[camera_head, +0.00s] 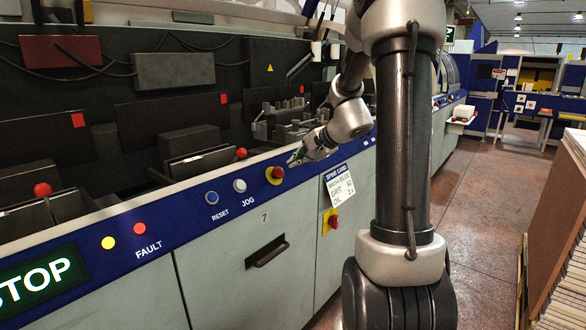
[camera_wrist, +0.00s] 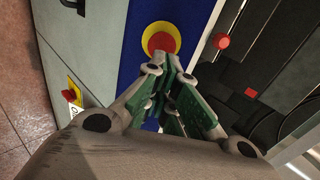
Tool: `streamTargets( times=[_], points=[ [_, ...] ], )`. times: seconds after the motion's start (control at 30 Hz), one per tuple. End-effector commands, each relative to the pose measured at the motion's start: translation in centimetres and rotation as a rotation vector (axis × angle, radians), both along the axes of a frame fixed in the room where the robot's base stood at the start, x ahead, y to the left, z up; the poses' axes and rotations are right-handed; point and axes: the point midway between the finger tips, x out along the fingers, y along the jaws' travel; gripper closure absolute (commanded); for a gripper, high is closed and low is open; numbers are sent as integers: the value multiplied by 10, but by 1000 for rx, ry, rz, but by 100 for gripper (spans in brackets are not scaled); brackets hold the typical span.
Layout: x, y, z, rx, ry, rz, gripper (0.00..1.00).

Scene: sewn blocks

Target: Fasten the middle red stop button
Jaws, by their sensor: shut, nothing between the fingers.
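The red stop button (camera_head: 276,172) sits on a yellow ring on the blue control strip of the machine, right of the blue and white buttons. In the wrist view the same red button (camera_wrist: 161,43) shows just beyond my fingertips, its lower edge close to or overlapped by them. My gripper (camera_head: 294,160) is shut and empty, just right of the button in the head view. In the wrist view my gripper (camera_wrist: 170,66) has its green-padded fingers together at the tips. I cannot tell whether the tips touch the button.
A blue reset button (camera_head: 212,198) and a white jog button (camera_head: 239,186) lie left of the red one. A red knob (camera_head: 241,153) stands behind it. A red-and-yellow switch (camera_head: 331,220) is on the lower front panel. Open floor (camera_head: 490,200) lies to the right.

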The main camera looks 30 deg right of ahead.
Motion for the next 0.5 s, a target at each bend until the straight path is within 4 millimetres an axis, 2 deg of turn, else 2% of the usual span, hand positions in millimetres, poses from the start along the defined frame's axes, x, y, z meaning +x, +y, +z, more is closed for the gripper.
streamTargets(
  times=[0.3, 0.5],
  points=[
    [-44, -17, 39, -2, -2, -2, 100],
    [-59, -22, 51, 0, 0, 0, 100]
  ],
)
